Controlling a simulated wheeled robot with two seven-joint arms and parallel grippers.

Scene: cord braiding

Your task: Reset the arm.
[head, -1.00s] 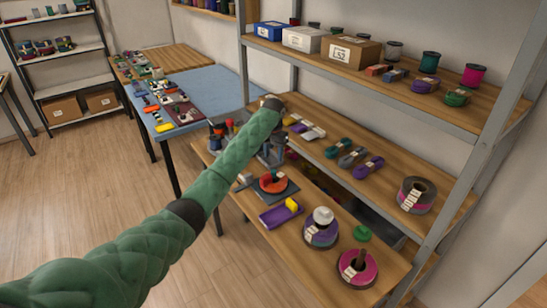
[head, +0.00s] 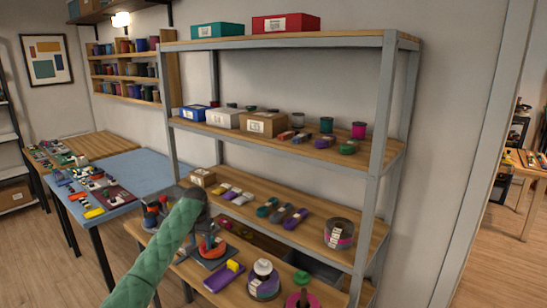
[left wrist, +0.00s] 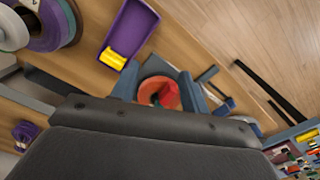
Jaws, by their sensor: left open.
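My left arm, in a green quilted sleeve, comes in from the lower left of the head view. Its left gripper (left wrist: 160,82) points down over the front wooden ledge of the shelf. In the left wrist view its two blue-grey fingers stand apart, with nothing held between them. The disc (head: 212,248) also shows in the head view, on a dark square base, partly behind the gripper. My right gripper is in neither view.
A purple tray (head: 222,279) with a yellow block and several spools (head: 263,283) are close by on the ledge. Shelf boards (head: 310,232) with a metal post (head: 378,150) rise behind. A blue-topped table (head: 135,170) stands left. Open floor (head: 30,250) lies at far left.

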